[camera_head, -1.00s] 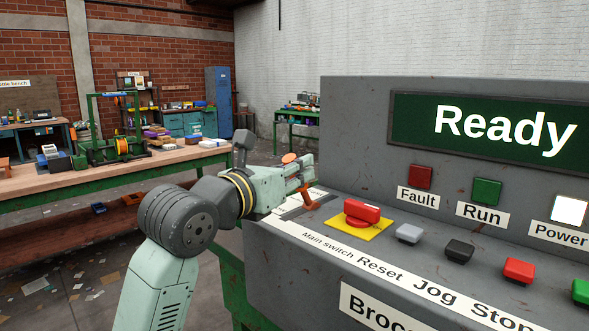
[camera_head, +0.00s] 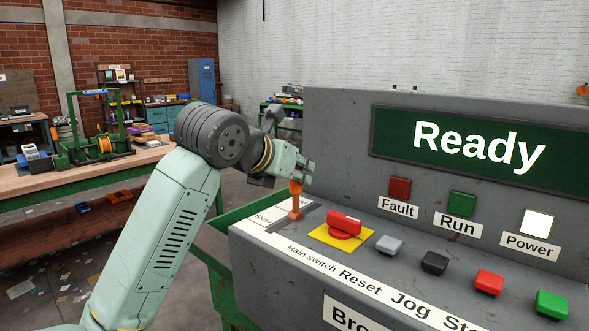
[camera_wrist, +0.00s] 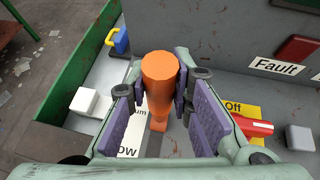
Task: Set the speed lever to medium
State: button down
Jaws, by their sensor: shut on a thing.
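The speed lever (camera_head: 296,202) is an orange handle standing nearly upright in a dark slot at the left end of the grey control panel (camera_head: 290,110). My gripper (camera_head: 300,178) is shut on its upper part. In the wrist view the orange handle (camera_wrist: 160,80) sits between my purple finger pads, its top towards the camera. A white label strip (camera_wrist: 134,135) beside the slot shows "um" and "ow", partly hidden by a finger. The lever's foot appears near the "um" line. In the head view a "Slow" label (camera_head: 262,218) lies left of the slot.
Right of the slot is the red main switch (camera_head: 344,222) on a yellow plate, close to my fingers. Grey, black, red and green buttons follow along the panel. The screen (camera_head: 475,145) reads "Ready" and the Power lamp (camera_head: 536,222) is lit white.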

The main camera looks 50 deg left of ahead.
jog(key=c, duration=1.4)
grip_release()
jog(key=v, duration=1.2)
